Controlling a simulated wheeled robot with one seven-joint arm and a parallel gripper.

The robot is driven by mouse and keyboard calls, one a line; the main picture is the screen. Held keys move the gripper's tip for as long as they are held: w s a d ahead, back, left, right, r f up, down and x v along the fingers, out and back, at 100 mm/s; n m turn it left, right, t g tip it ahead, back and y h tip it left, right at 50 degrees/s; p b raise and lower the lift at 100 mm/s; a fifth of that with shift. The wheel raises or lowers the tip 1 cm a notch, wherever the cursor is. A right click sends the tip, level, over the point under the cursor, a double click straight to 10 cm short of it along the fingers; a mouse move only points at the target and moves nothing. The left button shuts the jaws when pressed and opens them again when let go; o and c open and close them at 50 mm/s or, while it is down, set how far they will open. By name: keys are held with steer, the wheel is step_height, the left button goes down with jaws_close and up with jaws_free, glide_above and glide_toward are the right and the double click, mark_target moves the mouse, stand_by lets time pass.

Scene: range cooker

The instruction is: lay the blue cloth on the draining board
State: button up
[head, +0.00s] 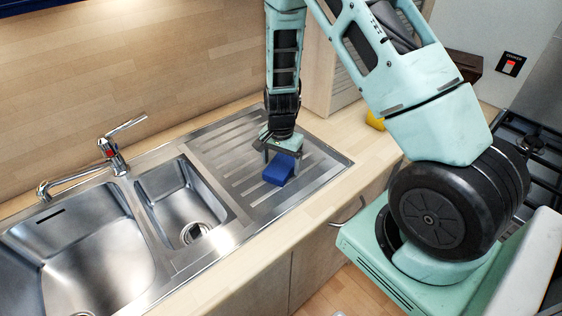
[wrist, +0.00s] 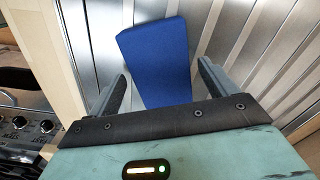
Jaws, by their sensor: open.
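The blue cloth (head: 279,169) is a folded blue block on the ridged steel draining board (head: 231,150), near its right-hand part. In the wrist view the cloth (wrist: 156,60) lies ahead of and between my two fingers, over the board's ridges (wrist: 235,45). My gripper (head: 279,166) points down just above the board at the cloth. In the wrist view my gripper (wrist: 160,92) has its fingers spread apart, with space between each finger and the cloth. The cloth's far underside is hidden, and I cannot tell its exact contact with the board.
Left of the board are a small sink bowl (head: 183,207) and a large one (head: 85,262), with a mixer tap (head: 113,157) behind. A yellow object (head: 374,121) sits on the worktop to the right. The hob (head: 520,135) is farther right. The board's left part is clear.

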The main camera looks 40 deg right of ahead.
mark_target(281, 166)
step_height(281, 166, up, 12)
steer(key=b, duration=0.2)
steer(key=s+a+r+n+y, duration=0.1)
steer(key=s+a+r+n, duration=0.25)
steer(key=a, duration=0.45)
steer(key=s+a+r+n, duration=0.2)
steer(key=s+a+n, duration=0.25)
steer(key=a, duration=0.35)
steer(key=s+a+r+n, duration=0.2)
steer(key=s+a+n, duration=0.2)
steer(key=s+n, duration=0.2)
steer(key=s+a+r+n, duration=0.1)
steer(key=s+a+n, duration=0.3)
steer(key=s+n, duration=0.3)
steer(key=s, duration=0.3)
steer(key=shift+a+r, duration=0.25)
steer(key=shift+r, duration=0.1)
